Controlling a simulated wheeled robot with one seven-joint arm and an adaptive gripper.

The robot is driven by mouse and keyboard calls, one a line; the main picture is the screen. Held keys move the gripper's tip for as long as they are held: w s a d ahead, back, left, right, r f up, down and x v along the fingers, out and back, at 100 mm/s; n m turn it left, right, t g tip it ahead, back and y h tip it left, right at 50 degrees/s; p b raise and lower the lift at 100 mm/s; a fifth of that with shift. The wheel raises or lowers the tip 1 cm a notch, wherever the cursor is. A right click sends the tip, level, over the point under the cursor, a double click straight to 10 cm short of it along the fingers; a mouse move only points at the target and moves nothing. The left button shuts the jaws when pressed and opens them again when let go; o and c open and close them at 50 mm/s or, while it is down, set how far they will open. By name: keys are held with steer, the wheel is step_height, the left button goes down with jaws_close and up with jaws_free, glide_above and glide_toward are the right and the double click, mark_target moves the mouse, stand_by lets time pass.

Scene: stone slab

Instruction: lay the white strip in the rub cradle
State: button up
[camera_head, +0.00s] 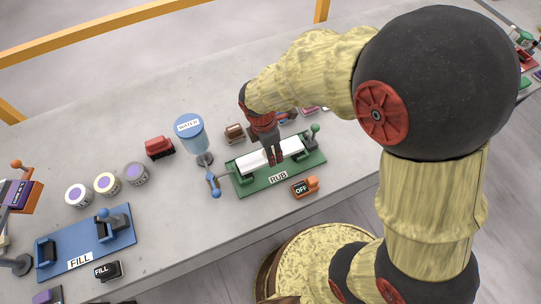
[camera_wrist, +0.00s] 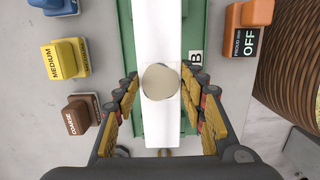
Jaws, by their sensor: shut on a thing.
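The white strip (camera_head: 252,160) lies lengthwise over the green cradle marked RUB (camera_head: 305,164), between its end pieces. I cannot tell whether it rests on the cradle or is just above it. My gripper (camera_head: 273,157) comes down over the strip's middle and is shut on it. In the wrist view the strip (camera_wrist: 158,25) runs between my two fingers (camera_wrist: 168,120), in line with the green base (camera_wrist: 128,45). A round beige patch (camera_wrist: 160,82) shows on the strip. My fingers hide part of its middle.
An orange OFF block (camera_head: 305,187) sits in front of the cradle. A blue WATCH canister (camera_head: 190,133) and a red block (camera_head: 159,147) are behind left. The blue FILL station (camera_head: 75,262) is further left.

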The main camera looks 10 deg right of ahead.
steer(key=shift+f+b, duration=0.45)
steer(key=shift+f, duration=0.95)
steer(key=shift+f, duration=0.1)
steer(key=shift+f, duration=0.1)
steer(key=o, duration=1.5)
steer(key=shift+s, duration=0.1)
steer(key=shift+o, duration=0.2)
step_height(320, 180, up, 12)
steer(key=a+p, duration=0.1)
steer(key=p, duration=0.3)
steer(key=s+d+r+m+t, duration=0.2)
steer(key=s+d+r+m, duration=0.4)
steer(key=r+m, duration=0.3)
steer(key=s+d+r+m+t+y, duration=0.1)
steer(key=s+d+r+m+t, duration=0.2)
steer(key=s+d+r+m, duration=0.3)
step_height(320, 180, up, 3)
steer(key=d+m, duration=0.1)
steer(key=m, duration=0.5)
steer(key=shift+s, duration=0.15)
